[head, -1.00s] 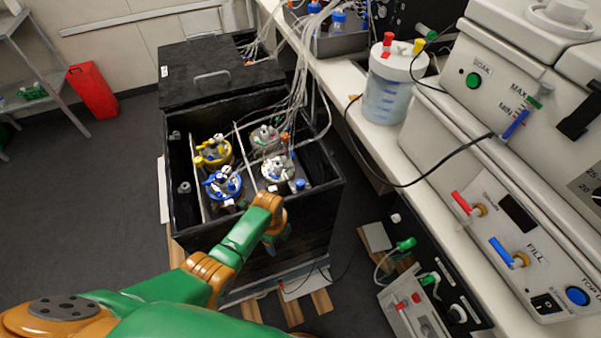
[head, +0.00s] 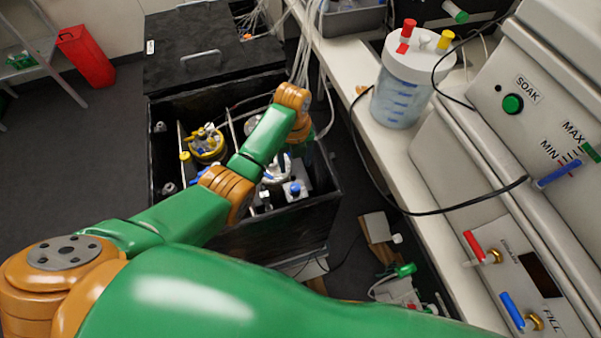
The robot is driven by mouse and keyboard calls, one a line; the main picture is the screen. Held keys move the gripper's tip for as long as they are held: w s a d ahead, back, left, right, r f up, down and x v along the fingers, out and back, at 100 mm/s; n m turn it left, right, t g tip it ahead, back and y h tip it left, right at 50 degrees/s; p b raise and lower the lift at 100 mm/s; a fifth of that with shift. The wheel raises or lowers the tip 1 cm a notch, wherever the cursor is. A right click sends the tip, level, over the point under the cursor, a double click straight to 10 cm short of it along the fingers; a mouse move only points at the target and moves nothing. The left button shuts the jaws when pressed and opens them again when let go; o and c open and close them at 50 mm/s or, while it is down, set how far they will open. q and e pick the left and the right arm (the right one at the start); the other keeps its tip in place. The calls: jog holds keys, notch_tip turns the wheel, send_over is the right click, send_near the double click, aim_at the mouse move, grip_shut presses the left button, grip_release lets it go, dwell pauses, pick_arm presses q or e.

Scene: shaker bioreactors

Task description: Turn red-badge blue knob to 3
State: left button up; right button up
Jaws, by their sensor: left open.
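A black open-topped box (head: 165,200) holds several bioreactor vessels with coloured tops. A small blue knob (head: 295,190) shows on a pale block at the box's right front. I cannot make out a red badge or numbers on it. A yellow-topped vessel (head: 207,145) stands behind my left arm, and a white-topped vessel (head: 277,170) is partly covered by it. My left gripper (head: 301,147) points down over the box's right part, above and behind the blue knob in the picture. Its fingers are mostly hidden by the wrist; it is open and I see nothing held. My right gripper is out of view.
A bench with a clear bottle (head: 402,85) and a white machine (head: 500,60) stand at the right. The machine has blue levers (head: 558,174) and a red lever (head: 473,246). Tubes (head: 308,45) rise behind the box. A red bin (head: 86,68) stands at the back left.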

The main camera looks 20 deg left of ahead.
pick_arm(q)
jog(key=b, duration=0.5)
send_over(295, 187)
notch_tip(295, 187, down, 5)
jog(key=shift+s+f, duration=0.1)
jog(key=shift+f, duration=0.1)
notch_tip(295, 187, down, 7)
jog(key=shift+r+b, duration=0.1)
jog(key=shift+b, duration=0.8)
grip_shut()
